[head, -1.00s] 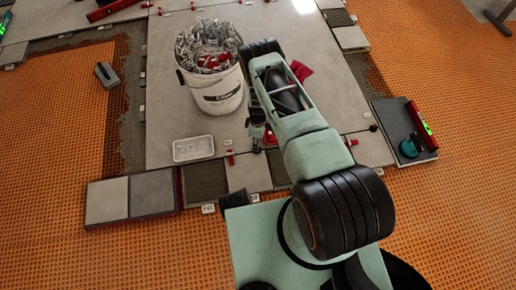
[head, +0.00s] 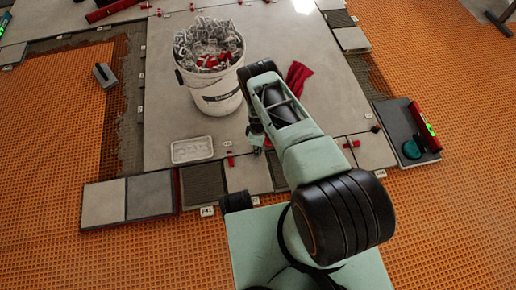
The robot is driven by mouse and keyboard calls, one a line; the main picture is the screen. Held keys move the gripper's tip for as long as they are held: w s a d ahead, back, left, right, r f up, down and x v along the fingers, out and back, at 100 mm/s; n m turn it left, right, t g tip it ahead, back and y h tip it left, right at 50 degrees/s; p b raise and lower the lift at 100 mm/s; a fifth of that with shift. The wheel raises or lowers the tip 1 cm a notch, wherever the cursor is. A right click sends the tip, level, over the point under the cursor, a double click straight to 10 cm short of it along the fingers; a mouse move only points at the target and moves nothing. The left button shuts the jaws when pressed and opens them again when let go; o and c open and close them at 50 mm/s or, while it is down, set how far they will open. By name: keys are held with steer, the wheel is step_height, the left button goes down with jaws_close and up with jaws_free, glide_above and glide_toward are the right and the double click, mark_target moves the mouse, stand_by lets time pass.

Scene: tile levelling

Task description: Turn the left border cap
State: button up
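Small red caps stand along the joint between the big grey tile (head: 300,120) and the row of border tiles in the head view. One red cap (head: 230,160) is at the left, beside the white tray. Another red cap (head: 352,144) is at the right. A bit of red also shows just right of my gripper (head: 257,143), low over this joint between those two caps. My gripper is small and partly hidden by my arm, so its fingers and any contact cannot be made out.
A white bucket (head: 222,99) full of clips stands behind my gripper. A white tray (head: 192,150) lies at its left. A red cloth (head: 296,80) lies behind my arm. A grey tile with a red level (head: 425,126) is at the right. Orange matting (head: 130,250) surrounds the tiles.

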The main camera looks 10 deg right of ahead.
jaws_close()
steer(key=m, duration=0.5)
steer(key=shift+m, duration=0.3)
steer(key=m, duration=0.6)
steer(key=shift+a, duration=0.15)
steer(key=m, duration=0.6)
steer(key=shift+a+m, duration=0.15)
steer(key=shift+m, duration=0.25)
steer(key=m, duration=0.5)
steer(key=shift+m, duration=0.7)
